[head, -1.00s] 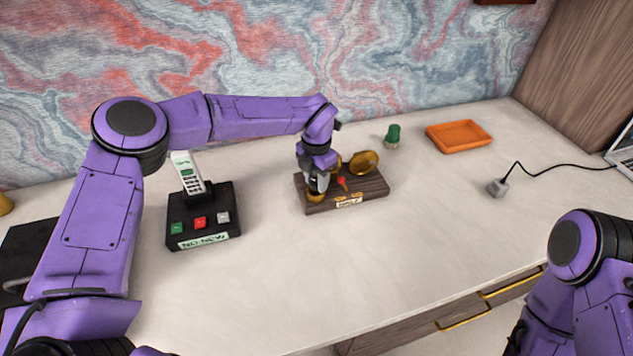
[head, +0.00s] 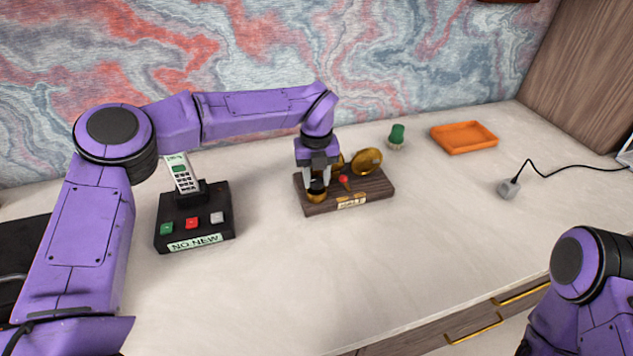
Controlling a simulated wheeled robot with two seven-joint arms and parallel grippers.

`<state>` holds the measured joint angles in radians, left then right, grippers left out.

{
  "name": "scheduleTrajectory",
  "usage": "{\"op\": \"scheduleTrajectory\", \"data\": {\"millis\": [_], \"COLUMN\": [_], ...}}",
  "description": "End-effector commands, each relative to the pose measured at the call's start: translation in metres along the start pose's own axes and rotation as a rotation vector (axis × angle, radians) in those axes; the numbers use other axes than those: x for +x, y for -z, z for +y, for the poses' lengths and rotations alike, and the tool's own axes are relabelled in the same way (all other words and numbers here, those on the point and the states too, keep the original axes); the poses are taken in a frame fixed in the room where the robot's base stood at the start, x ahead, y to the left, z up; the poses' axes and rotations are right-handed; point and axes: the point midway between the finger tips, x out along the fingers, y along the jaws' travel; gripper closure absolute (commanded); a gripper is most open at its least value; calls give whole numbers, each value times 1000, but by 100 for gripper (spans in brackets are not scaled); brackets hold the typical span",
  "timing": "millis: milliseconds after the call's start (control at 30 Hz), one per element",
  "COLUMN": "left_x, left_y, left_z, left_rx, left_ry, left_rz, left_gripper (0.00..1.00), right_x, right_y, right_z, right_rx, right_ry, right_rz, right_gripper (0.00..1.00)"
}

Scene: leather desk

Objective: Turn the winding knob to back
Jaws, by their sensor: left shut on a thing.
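The winding knob (head: 317,196) is a small round brass piece with a dark top at the left end of a dark wooden base (head: 336,207). My left gripper (head: 317,184) comes down from above and is shut on the knob, its fingers on either side of it. The fingers hide part of the knob, and I cannot read which way it points. The base also carries a small red-tipped lever (head: 344,180), brass discs (head: 367,161) and a pale label on its front. My right arm shows at the lower right, but its gripper is out of view.
A green-topped item (head: 397,136) and an orange tray (head: 464,137) lie behind right. A grey plug (head: 508,189) with a black cable is at the right. The front desk is clear.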

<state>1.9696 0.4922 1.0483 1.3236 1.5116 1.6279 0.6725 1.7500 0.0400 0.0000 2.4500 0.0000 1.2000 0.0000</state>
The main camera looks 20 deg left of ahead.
Motion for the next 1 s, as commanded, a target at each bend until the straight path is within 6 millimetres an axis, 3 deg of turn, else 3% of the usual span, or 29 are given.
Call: {"op": "scheduleTrajectory", "data": {"millis": [1000], "left_x": [4], "left_y": [0], "left_z": [2], "left_rx": [-966], "left_ry": [6], "left_rz": [-4], "left_gripper": [94], "right_x": [97], "right_y": [-40], "right_z": [-9], "right_rx": [0], "right_ry": [0], "right_rz": [0], "right_gripper": [57]}}
